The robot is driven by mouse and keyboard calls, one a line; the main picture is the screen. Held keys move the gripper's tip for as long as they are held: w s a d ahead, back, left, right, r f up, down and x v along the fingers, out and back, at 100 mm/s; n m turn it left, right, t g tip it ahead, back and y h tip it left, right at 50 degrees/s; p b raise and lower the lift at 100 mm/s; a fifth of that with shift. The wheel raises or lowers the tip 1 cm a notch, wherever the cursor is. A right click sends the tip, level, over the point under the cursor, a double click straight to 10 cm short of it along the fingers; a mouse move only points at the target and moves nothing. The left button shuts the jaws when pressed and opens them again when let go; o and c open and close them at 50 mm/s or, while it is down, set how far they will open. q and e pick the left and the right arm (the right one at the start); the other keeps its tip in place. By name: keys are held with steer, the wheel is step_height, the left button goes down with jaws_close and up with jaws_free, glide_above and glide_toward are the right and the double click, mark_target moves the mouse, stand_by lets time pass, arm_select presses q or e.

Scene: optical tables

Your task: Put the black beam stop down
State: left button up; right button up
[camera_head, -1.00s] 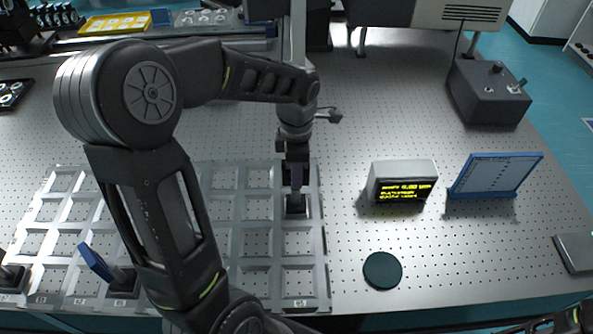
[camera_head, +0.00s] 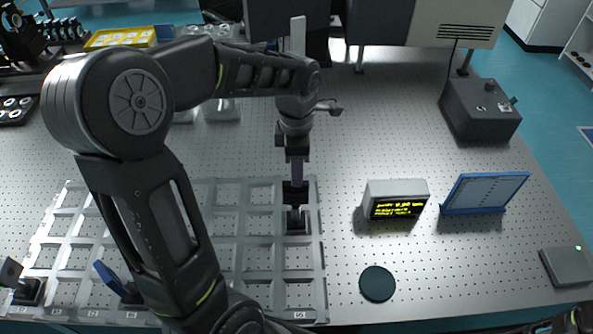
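The black beam stop (camera_head: 295,192) has a dark square head above a small dark base (camera_head: 296,222). It appears upright in the right-hand column of the grey slotted rack (camera_head: 321,262). My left gripper (camera_head: 297,178) points down right above the head, its narrow purplish fingers at the head's top edge. The fingers are seen nearly edge-on, so I cannot tell whether they grip it or are parted. My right gripper is not in view; only a bit of dark arm shows at the bottom right corner.
Right of the rack stand a lit display box (camera_head: 396,199), a blue-framed panel (camera_head: 484,193) and a dark round disc (camera_head: 378,283). A grey control box (camera_head: 480,110) is farther back. A blue plate (camera_head: 113,279) stands in the rack's left part, partly behind my arm.

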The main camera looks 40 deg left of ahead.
arm_select(q)
steer(key=shift+r, duration=1.55)
steer(key=shift+s, duration=0.1)
